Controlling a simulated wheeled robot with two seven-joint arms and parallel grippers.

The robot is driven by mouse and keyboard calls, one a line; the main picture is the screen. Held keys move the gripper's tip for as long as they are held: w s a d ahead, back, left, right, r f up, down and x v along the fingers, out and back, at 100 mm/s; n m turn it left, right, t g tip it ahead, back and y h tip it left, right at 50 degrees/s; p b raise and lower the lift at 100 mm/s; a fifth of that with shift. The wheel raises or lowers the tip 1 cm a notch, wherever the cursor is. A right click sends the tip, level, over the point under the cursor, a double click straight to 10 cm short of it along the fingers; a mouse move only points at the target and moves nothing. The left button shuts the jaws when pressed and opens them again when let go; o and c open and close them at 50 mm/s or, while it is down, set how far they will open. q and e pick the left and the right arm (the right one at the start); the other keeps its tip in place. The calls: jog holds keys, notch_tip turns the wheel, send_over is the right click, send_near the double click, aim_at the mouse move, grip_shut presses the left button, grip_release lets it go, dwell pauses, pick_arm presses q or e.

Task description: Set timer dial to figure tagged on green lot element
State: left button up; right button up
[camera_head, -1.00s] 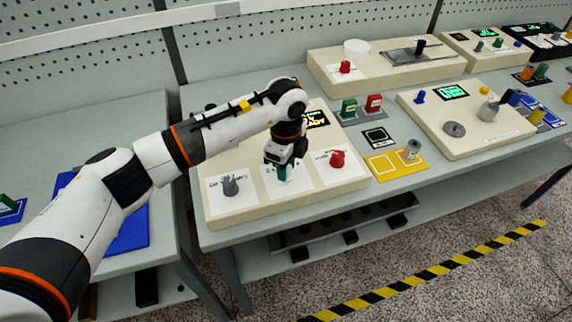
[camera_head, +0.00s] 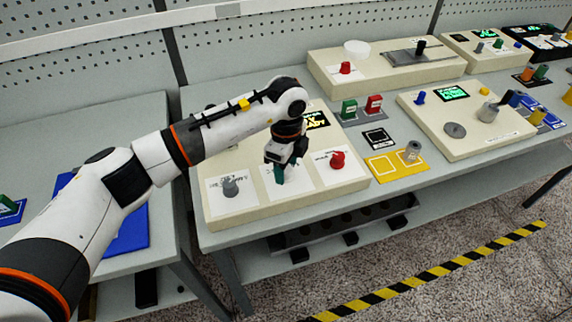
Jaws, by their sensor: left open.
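A cream control box (camera_head: 300,207) carries three knobs on white labelled plates: a grey knob (camera_head: 231,187) at left, a teal knob (camera_head: 279,176) in the middle and a red knob (camera_head: 338,160) at right. My left gripper (camera_head: 283,165) points down at the teal knob, is open, and hides its upper part. I cannot tell whether the fingers touch it. The plate lettering is too small to read, so I cannot tell which knob is the timer dial. A green tagged block (camera_head: 349,108) stands behind the box; its figure is unreadable. My right gripper is not in view.
A red tagged block (camera_head: 374,104) stands next to the green one. A lit display (camera_head: 316,120) on the box is partly hidden by my arm. A yellow mat (camera_head: 396,166) and a second cream box (camera_head: 462,150) lie to the right.

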pick_arm(q)
notch_tip(320, 180, up, 12)
jog(key=b, duration=0.3)
jog(key=shift+f, duration=0.15)
